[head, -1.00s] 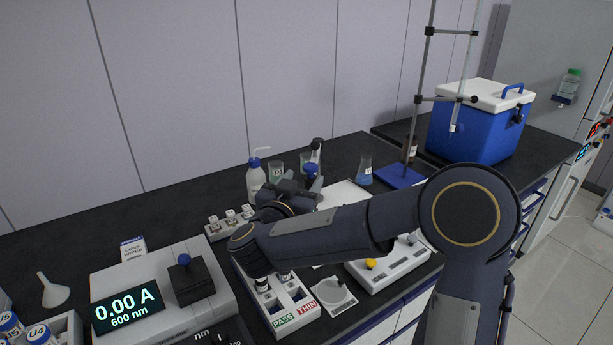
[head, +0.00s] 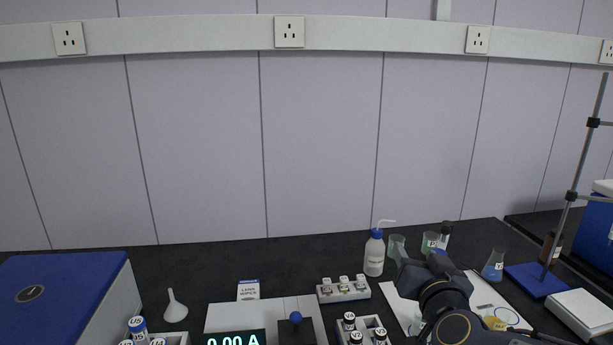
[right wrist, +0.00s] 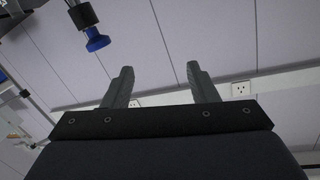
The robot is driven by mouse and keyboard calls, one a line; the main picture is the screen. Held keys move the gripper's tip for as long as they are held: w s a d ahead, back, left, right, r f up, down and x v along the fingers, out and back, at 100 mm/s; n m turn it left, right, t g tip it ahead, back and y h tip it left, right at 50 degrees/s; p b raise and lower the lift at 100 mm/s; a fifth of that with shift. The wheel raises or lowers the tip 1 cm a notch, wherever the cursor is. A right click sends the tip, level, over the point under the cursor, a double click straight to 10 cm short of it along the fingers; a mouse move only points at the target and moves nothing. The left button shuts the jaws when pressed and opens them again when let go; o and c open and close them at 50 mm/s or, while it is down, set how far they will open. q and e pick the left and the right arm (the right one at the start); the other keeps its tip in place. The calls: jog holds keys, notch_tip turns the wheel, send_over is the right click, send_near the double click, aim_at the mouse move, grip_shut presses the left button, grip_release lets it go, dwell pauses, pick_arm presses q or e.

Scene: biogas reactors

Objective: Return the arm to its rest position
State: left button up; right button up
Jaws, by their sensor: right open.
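My right arm comes into the head view at the lower right. Its gripper (head: 408,266) is above the bench, beside the white wash bottle and the beakers. In the right wrist view the two fingers of my right gripper (right wrist: 160,85) stand apart with nothing between them, in front of the panelled wall and a socket. A blue knob on a dark rod (right wrist: 96,40) hangs at the upper left of that view, apart from the fingers. My left gripper is not in either view.
The wash bottle (head: 374,254), beakers (head: 430,243) and a blue flask (head: 493,265) stand close to my right arm. A retort stand (head: 575,190) rises at the right. The photometer (head: 235,316), a vial rack (head: 343,289) and a funnel (head: 175,307) are further left.

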jog(key=s+f+g+y, duration=0.2)
jog(key=s+f+g, duration=0.3)
jog(key=s, duration=0.8)
jog(key=s+f+n+g+y+p, duration=0.1)
jog(key=s+f+g, duration=0.5)
jog(key=s, duration=0.8)
notch_tip(320, 180, down, 4)
jog(key=shift+s+r+n+g+y+p, duration=0.25)
jog(key=shift+s+n+g+y+p, duration=0.05)
jog(key=shift+y, duration=0.4)
